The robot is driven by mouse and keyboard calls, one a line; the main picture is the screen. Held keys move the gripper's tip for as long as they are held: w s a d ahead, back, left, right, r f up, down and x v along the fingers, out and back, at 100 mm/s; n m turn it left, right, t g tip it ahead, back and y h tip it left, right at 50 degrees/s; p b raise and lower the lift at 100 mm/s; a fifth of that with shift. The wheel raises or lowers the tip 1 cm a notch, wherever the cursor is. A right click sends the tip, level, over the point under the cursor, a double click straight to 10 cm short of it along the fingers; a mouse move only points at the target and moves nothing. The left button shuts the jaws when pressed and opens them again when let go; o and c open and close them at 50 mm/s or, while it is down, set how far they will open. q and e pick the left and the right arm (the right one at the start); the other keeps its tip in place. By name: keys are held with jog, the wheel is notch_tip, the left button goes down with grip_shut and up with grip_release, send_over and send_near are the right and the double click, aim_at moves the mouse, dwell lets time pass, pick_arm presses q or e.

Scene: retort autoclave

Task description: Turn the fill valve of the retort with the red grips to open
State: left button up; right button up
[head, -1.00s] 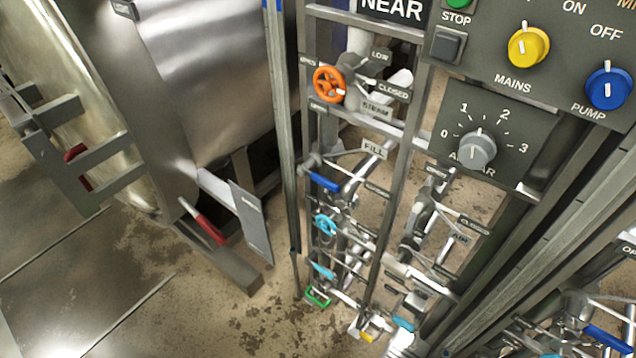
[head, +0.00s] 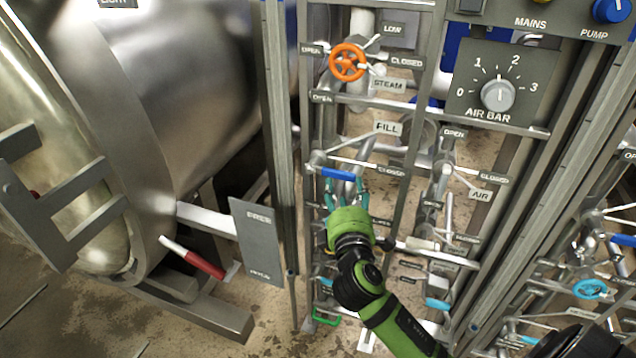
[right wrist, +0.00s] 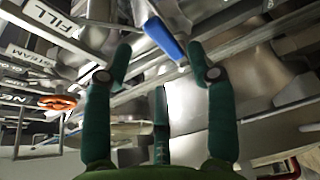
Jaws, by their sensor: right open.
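The fill valve has a blue lever handle (head: 342,174), below and left of the FILL label (head: 388,128) on the near panel. The handle lies roughly crosswise, and a pale rod runs from the valve toward a CLOSED label (head: 391,171). My right gripper (head: 346,188) is open just below and in front of the handle. In the right wrist view, the blue handle (right wrist: 163,40) shows beyond and between the fingertips of the gripper (right wrist: 160,52); I cannot tell whether they touch. The retort (head: 205,70) stands at left, with a red grip (head: 205,264) on a lever. My left gripper is out of view.
The orange steam handwheel (head: 347,62) sits above the fill valve. The AIR label (head: 480,194) and more valves are to the right. Upright frame posts (head: 279,130) and crossbars closely border the handle. The grey air dial (head: 497,95) is at upper right.

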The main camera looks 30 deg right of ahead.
aim_at(343, 175)
jog(key=x, duration=0.7)
jog(key=shift+d+p, duration=0.2)
jog(key=shift+p, duration=0.15)
jog(key=shift+c, duration=0.4)
grip_shut()
